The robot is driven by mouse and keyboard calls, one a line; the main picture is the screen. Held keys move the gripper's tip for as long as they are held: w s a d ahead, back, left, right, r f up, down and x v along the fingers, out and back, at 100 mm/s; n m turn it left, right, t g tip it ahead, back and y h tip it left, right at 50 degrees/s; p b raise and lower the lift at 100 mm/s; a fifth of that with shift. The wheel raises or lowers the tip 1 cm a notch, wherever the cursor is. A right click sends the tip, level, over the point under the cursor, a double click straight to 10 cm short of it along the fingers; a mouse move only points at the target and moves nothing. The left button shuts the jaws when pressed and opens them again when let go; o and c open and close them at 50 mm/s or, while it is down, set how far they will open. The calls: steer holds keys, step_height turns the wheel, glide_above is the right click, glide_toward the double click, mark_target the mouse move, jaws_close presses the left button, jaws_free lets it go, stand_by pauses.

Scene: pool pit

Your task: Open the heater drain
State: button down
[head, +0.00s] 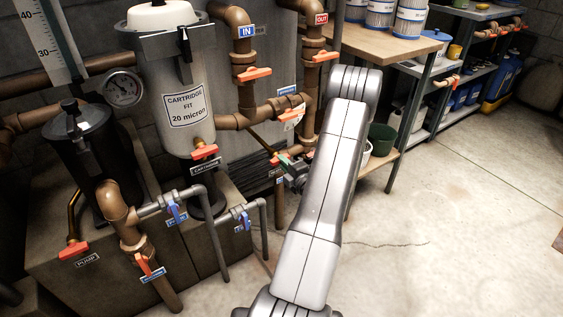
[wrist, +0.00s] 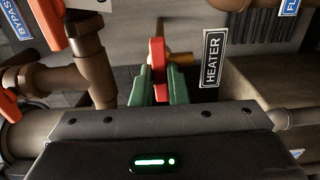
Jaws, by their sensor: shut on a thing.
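The heater drain valve has a red handle (wrist: 157,55) in the wrist view, with a short brass stub (wrist: 182,58) behind it. The black HEATER label (wrist: 212,58) is just to its right. My gripper (wrist: 161,92) has its green fingers on both sides of the red handle, shut on it. In the head view my gripper (head: 291,163) is low in front of the grey heater cabinet, beside the red handle (head: 274,160). The fingers and my arm partly hide the valve there, and how far it is turned is hard to tell.
Brown pipes with several orange-handled valves surround the spot, including the IN valve (head: 254,74). The cartridge filter (head: 181,85) and blue-handled valves (head: 176,212) are left. A wooden workbench (head: 385,40) stands right, with a green bucket (head: 381,139) below. Open concrete floor lies at right.

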steer(key=n+b, duration=1)
steer(key=n, duration=0.8)
steer(key=shift+n+b, duration=0.3)
steer(key=shift+b, duration=0.05)
steer(key=c, duration=1.3)
jaws_free()
steer(key=shift+v, duration=3.5)
